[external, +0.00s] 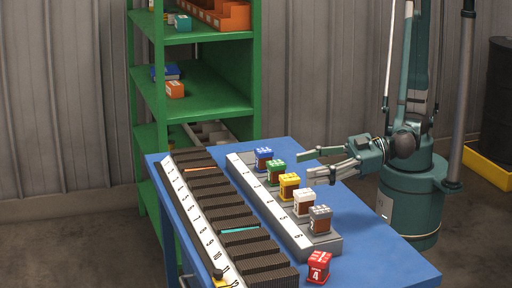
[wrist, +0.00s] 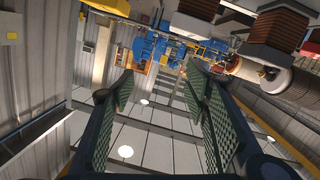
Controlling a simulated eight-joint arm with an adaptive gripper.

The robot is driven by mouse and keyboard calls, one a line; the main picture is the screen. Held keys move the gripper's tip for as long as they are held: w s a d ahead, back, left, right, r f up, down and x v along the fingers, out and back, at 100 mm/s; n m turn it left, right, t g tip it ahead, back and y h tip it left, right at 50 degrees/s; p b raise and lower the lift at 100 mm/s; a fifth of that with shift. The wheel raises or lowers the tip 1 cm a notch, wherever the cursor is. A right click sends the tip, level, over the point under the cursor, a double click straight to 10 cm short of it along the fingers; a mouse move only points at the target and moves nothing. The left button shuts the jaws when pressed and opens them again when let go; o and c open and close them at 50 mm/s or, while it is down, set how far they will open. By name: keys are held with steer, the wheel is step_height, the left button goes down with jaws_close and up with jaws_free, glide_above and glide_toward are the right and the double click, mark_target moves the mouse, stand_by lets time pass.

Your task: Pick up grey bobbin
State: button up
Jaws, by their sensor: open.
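The grey bobbin (external: 320,219) has a grey top and brown windings. It stands upright at the near end of the grey numbered stand (external: 325,245), in front of the white bobbin (external: 304,202). My gripper (external: 308,165) is open and empty, held above the right side of the table near the yellow bobbin (external: 289,186). It is apart from the grey bobbin, which lies nearer the camera. In the wrist view both fingers (wrist: 158,85) are spread with nothing between them. Brown-wound blocks (wrist: 205,22) show at its top right; I cannot tell which bobbins they are.
Green (external: 276,172) and blue (external: 264,159) bobbins stand farther along the row. A red bobbin (external: 318,267) sits on the blue table (external: 385,250) near the front. A long numbered rack (external: 200,205) of dark slots runs along the left. A green shelf (external: 205,95) stands behind.

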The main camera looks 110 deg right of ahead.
steer(key=s+a+f+t+y+b, duration=0.2)
steer(key=s+a+f, duration=0.15)
steer(key=a, duration=0.55)
steer(key=m+b, duration=0.2)
glide_toward(326, 208)
steer(key=shift+w+a+r+g+h, duration=0.1)
steer(key=shift+w+a+g+h, duration=0.05)
steer(key=shift+w, duration=0.35)
steer(key=shift+w+a+g+h, duration=0.1)
steer(key=shift+w+g+h, duration=0.05)
steer(key=shift+w, duration=0.4)
steer(key=shift+w+b, duration=0.35)
steer(key=shift+w, duration=0.95)
steer(key=shift+w+d+b, duration=0.1)
steer(key=shift+w+b, duration=0.6)
steer(key=shift+w, duration=1.9)
steer(key=c, duration=1.1)
